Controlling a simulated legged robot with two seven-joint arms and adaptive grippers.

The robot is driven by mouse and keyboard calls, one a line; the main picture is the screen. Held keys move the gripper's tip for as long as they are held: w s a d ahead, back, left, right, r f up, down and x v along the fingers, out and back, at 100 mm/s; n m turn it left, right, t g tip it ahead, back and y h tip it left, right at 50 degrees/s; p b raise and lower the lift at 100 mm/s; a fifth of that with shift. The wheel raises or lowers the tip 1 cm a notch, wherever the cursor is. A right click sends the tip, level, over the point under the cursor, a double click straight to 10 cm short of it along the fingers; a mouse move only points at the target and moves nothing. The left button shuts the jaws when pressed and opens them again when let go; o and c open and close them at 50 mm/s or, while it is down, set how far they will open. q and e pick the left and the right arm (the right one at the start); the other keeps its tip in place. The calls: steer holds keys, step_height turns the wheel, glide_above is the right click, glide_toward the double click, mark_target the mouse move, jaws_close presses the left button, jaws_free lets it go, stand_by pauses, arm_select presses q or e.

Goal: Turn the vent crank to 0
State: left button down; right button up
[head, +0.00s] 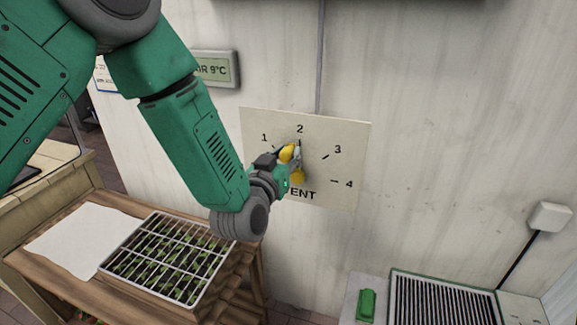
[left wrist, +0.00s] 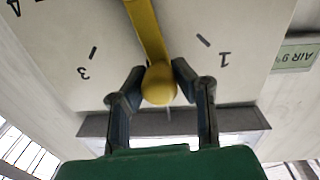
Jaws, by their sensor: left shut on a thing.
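The vent dial plate (head: 347,150) is on the wall, with marks 1, 2, 3 and 4 showing in the head view. My gripper and forearm cover its left part, and no 0 mark shows. The yellow vent crank (head: 298,177) points up, near the 2. My left gripper (head: 290,155) is shut on the crank's knob. In the left wrist view the plate is upside down, and the round yellow knob (left wrist: 160,84) sits between the two fingers, with the crank arm (left wrist: 146,30) running to the top edge. My right gripper is out of view.
A wooden bench (head: 62,262) with a seedling tray (head: 158,215) and a white sheet (head: 80,238) stands below left. An air display (head: 215,69) is on the wall. A slatted unit (head: 440,300) and a green switch (head: 366,305) are at lower right.

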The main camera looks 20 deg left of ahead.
arm_select(q)
steer(key=a+f+n+b, duration=0.6)
steer(key=f+n+b, duration=0.2)
steer(key=n+b, duration=0.6)
steer(key=shift+a+f+n+y, duration=0.3)
steer(key=shift+a+f+n, duration=0.1)
steer(key=shift+n, duration=0.4)
steer(key=c, duration=1.4)
jaws_free()
steer(key=shift+o, duration=0.9)
steer(key=shift+a+r, duration=0.1)
